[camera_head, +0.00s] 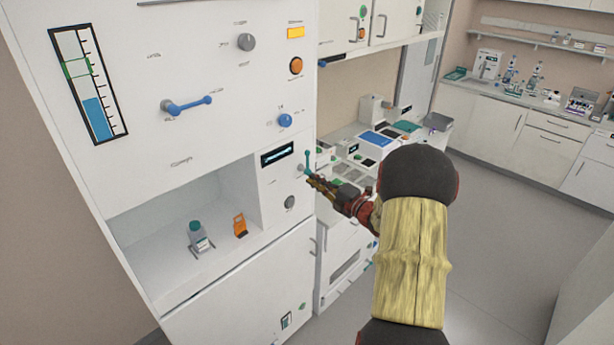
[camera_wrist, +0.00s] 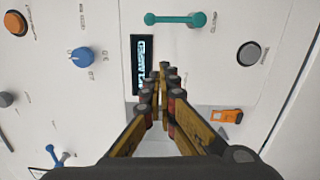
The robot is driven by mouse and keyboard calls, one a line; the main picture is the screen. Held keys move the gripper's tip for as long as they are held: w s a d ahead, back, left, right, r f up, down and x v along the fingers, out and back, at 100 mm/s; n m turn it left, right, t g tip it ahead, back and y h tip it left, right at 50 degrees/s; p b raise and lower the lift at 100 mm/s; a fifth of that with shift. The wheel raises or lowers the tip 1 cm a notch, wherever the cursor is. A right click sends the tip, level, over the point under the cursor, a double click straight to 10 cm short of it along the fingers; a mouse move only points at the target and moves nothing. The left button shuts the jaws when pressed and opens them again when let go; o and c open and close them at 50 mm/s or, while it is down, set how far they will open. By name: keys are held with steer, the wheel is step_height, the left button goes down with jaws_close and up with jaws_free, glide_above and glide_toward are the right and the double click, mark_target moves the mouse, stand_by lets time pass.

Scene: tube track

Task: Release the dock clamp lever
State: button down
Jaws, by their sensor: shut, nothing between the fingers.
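A teal lever (camera_head: 308,160) stands roughly upright on the white panel, right of a small dark display (camera_head: 277,154). In the wrist view the same lever (camera_wrist: 178,19) lies across the top of the picture, with a round end on each side. I take it as the dock clamp lever; its label is too small to read surely. My gripper (camera_head: 313,179) is at the panel, just below and right of the lever in the head view. In the wrist view my gripper (camera_wrist: 164,68) has its fingers together and empty, over the display's edge and apart from the lever.
A blue lever (camera_head: 190,104), a blue knob (camera_head: 285,120) and an orange button (camera_head: 296,66) are on the panel. An open bay below holds a teal-capped bottle (camera_head: 198,237) and an orange piece (camera_head: 240,225). A grey round knob (camera_wrist: 248,54) is right of the lever.

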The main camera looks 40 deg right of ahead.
steer(key=shift+s+d, duration=0.1)
steer(key=shift+s, duration=1)
steer(key=shift+d+f, duration=0.1)
steer(key=shift+d, duration=0.05)
